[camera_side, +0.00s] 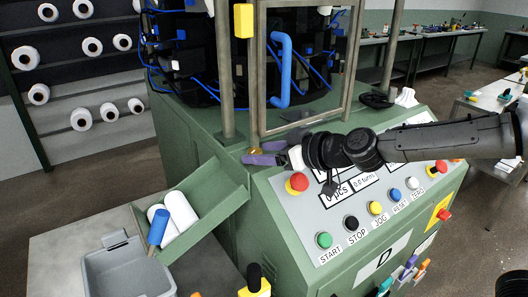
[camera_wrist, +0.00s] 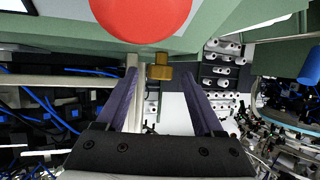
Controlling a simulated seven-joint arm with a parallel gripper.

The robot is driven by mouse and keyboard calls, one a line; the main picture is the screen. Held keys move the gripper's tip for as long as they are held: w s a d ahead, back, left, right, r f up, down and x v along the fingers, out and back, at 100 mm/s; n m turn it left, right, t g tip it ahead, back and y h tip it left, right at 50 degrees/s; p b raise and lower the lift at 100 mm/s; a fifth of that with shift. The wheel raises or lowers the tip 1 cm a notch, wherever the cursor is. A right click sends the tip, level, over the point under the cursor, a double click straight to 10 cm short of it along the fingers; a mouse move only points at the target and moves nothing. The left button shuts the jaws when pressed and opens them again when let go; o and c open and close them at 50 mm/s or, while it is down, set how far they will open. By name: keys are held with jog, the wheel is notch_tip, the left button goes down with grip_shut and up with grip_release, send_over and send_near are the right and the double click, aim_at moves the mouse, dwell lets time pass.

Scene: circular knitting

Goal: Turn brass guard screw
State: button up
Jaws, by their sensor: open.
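The brass guard screw (camera_wrist: 159,71) shows in the wrist view as a small block with a narrower top, below a green machine surface. In the side view a bit of brass (camera_side: 255,150) shows at the foot of the guard frame, by my fingertips. My gripper (camera_wrist: 158,80) is open, with one purple finger on each side of the screw in the wrist view. The screw appears between or just beyond the fingertips; I cannot tell the depth. In the side view my gripper (camera_side: 262,153) lies almost level at the panel's upper left edge.
A red mushroom button (camera_side: 297,183) stands on the control panel just below my gripper; it looms at the top of the wrist view (camera_wrist: 140,14). The guard door (camera_side: 258,80) with a blue handle (camera_side: 281,70) rises above. A green chute (camera_side: 225,200) lies left.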

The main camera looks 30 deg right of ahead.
aim_at(251, 152)
grip_shut()
jog(key=shift+a+m+h, duration=0.2)
jog(key=shift+m+h, duration=0.4)
jog(key=shift+h, duration=0.1)
jog(key=shift+s+a+m+h, duration=0.1)
jog(key=shift+a+m+h, duration=0.1)
jog(key=shift+m+h, duration=0.7)
jog(key=shift+a+m+h, duration=0.2)
jog(key=shift+m+h, duration=0.5)
jog(key=shift+h, duration=0.3)
jog(key=m+h, duration=0.2)
jog(key=a+m+g+h, duration=0.1)
jog(key=m+h, duration=0.1)
jog(key=shift+h, duration=0.4)
jog(key=m+g+h, duration=0.1)
jog(key=m, duration=0.1)
jog(key=m+g+h, duration=0.1)
jog(key=m+h, duration=0.1)
jog(key=w+m+g+h, duration=0.1)
jog(key=g, duration=0.1)
jog(key=shift+w+a+f+m+h, duration=0.1)
jog(key=shift+a+m+h, duration=0.25)
jog(key=shift+m+h, duration=0.05)
jog(key=shift+w+a+m+g+h, duration=0.15)
jog(key=shift+m+g+h, duration=0.4)
jog(key=shift+m+g, duration=0.4)
jog(key=shift+w+d+m+g+h, duration=0.15)
jog(key=shift+m+g+h, duration=0.4)
jog(key=shift+m+g, duration=0.35)
jog(key=shift+a, duration=0.1)
